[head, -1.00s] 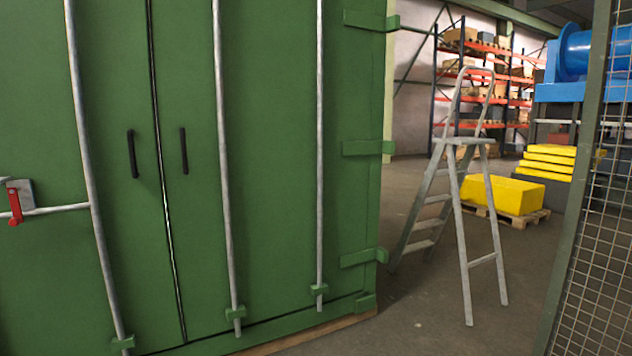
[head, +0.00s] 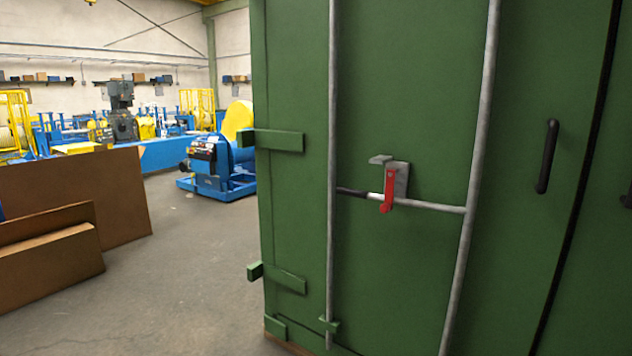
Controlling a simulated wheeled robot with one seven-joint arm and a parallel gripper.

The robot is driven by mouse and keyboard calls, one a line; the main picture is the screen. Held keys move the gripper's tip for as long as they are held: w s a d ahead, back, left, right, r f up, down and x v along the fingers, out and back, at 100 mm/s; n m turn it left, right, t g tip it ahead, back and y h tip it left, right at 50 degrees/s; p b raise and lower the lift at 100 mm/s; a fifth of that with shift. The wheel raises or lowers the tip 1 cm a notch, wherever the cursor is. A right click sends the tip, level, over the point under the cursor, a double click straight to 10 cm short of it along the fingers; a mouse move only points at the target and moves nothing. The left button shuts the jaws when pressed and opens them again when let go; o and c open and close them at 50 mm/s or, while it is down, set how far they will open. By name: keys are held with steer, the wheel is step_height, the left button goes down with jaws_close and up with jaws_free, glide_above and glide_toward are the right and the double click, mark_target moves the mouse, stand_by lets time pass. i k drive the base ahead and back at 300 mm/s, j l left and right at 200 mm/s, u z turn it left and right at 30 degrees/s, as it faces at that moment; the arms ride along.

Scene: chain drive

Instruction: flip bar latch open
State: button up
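The bar latch is on the left door of the green container (head: 410,280) in the head view. It has a red lever (head: 387,190) that hangs down in front of a horizontal grey bar (head: 430,206). A grey metal bracket (head: 400,178) sits behind and above the lever, with a small plate sticking out at its top. The bar has a dark grip (head: 351,192) at its left end and meets a vertical rod (head: 474,170) at its right end. My gripper is not in view.
Another vertical rod (head: 332,150) and green hinges (head: 278,140) stand left of the latch. A black door handle (head: 547,157) is to the right. Brown boards (head: 75,205) lean at the left. A blue machine (head: 215,165) stands behind. The floor (head: 190,270) between is clear.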

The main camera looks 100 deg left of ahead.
mark_target(384, 207)
steer(key=k+j+u, duration=0.1)
steer(key=u, duration=2.15)
